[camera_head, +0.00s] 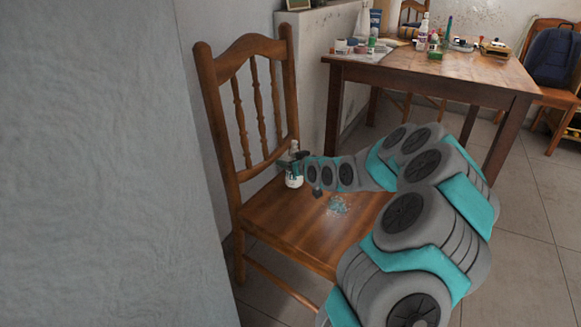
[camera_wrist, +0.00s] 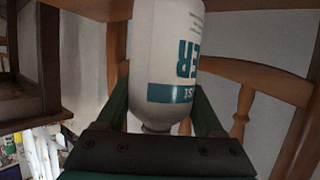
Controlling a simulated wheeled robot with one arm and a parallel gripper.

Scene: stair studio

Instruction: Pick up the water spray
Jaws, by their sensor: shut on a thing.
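The water spray (camera_head: 294,181) is a white bottle with a teal label band, upright at the back left of the wooden chair's seat. My gripper (camera_head: 298,160) reaches it from the right and is shut around its upper part. In the wrist view, which looks upside down, the white bottle (camera_wrist: 168,45) with teal lettering sits between my two dark green fingers. Its spray head is hidden behind the gripper's dark plate. I cannot tell whether the bottle's base touches the seat.
The wooden chair (camera_head: 270,215) has a spindled backrest close behind the bottle. A small blue-white patch (camera_head: 338,206) lies on its seat. A wooden table (camera_head: 430,68) with bottles and jars stands behind. A grey wall (camera_head: 95,160) fills the left.

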